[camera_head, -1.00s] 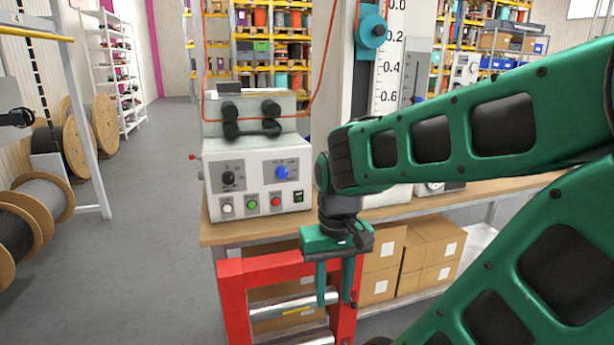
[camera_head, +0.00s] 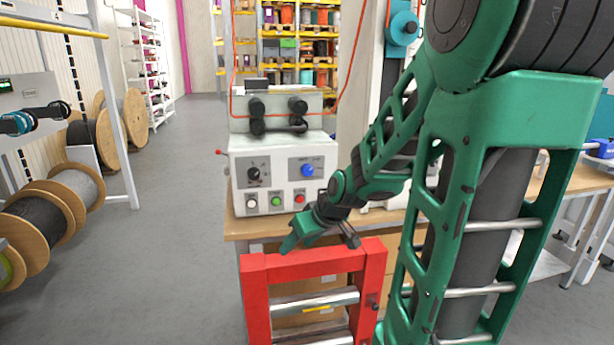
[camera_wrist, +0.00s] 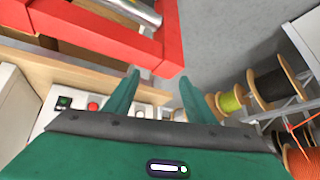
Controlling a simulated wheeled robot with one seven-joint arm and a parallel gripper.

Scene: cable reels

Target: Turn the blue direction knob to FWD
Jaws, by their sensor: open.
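The blue direction knob (camera_head: 307,170) sits on a dark label plate on the right of the front of a white control box (camera_head: 240,172). I cannot read which way its pointer faces. My gripper (camera_head: 318,246) is in front of the box's lower front, below the knob and just above the red frame, and apart from the knob. Its fingers are spread and nothing is between them. The wrist view also shows my gripper (camera_wrist: 155,95), both fingers apart. In that view the box's push buttons (camera_wrist: 92,106) show behind the gripper; the blue knob is not visible there.
A black knob (camera_head: 254,174) is on the box's left, with white, green and red buttons (camera_head: 276,201) below. A red frame with metal rollers (camera_head: 257,262) stands in front of the wooden bench (camera_head: 236,229). Cable reels (camera_head: 75,185) stand at left. The grey floor between is clear.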

